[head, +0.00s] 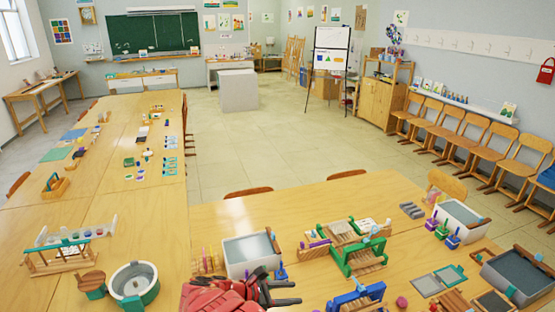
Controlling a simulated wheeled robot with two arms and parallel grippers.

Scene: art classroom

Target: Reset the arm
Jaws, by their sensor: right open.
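My right gripper (280,290) shows at the bottom centre, with a red body and black fingers. Its fingers point right and are apart, with nothing seen between them. It is in front of a white tray (251,251) with a grey inside on the near table (330,195). A blue peg stand (281,272) is close to the fingers. My left gripper is not in the head view.
A green wooden frame (358,256) and a blue frame (357,297) stand to the right. More trays crowd the right side. Open floor (270,150) lies beyond the tables.

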